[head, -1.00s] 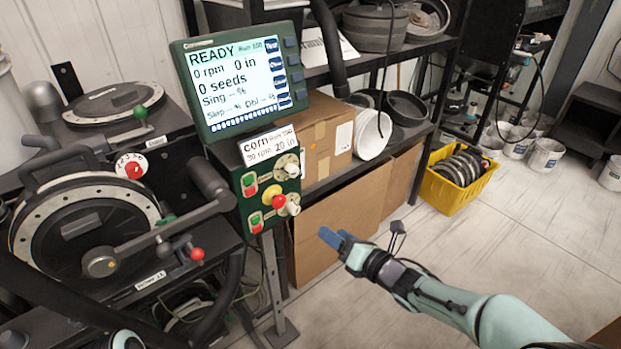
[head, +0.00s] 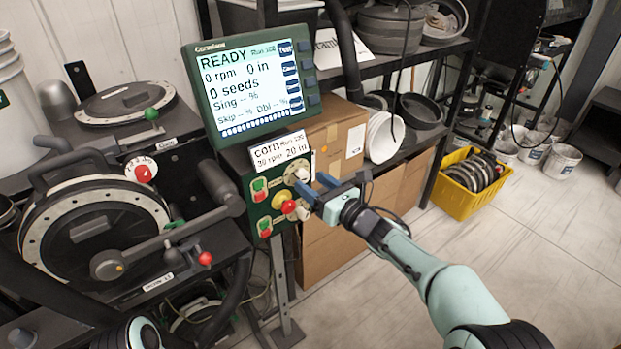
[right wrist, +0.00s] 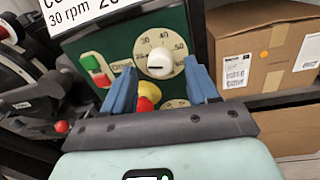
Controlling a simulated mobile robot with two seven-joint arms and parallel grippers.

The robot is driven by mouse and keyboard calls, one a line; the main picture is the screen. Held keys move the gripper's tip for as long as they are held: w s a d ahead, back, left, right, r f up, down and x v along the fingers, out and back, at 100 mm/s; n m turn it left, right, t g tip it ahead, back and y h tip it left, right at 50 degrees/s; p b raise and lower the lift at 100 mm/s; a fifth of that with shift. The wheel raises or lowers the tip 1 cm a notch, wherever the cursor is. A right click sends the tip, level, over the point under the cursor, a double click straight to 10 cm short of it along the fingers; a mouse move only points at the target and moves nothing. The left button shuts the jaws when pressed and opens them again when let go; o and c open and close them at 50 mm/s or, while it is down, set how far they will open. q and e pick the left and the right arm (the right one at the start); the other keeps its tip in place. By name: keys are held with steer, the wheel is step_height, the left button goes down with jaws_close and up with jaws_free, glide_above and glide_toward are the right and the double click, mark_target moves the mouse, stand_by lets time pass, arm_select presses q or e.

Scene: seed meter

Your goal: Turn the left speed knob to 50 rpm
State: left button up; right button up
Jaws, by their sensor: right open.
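The green control panel (head: 257,213) stands below the screen. Its upper white knob (right wrist: 159,64) sits on a cream dial with numbers, including 20 to 50, in the right wrist view; its dark mark looks roughly level. A lower dial (right wrist: 176,104) is mostly hidden by my gripper. I cannot tell from a label which is the left speed knob. My right gripper (head: 315,185) is open at the panel's right side. In the right wrist view its blue fingers (right wrist: 160,78) appear on either side of the upper knob's lower part; contact cannot be told. My left gripper is out of view.
A red-and-yellow stop button (head: 288,206) and red-green switches (head: 260,190) sit close by the dials. The screen (head: 255,88) reads READY, 0 rpm. The card (head: 280,150) reads corn, 30 rpm, 20 in. A cardboard box (head: 338,135) stands behind, right.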

steer(key=shift+x, duration=0.9)
steer(key=c, duration=1)
steer(key=shift+c, duration=0.2)
steer(key=shift+d+m, duration=0.1)
steer(key=shift+m, duration=0.2)
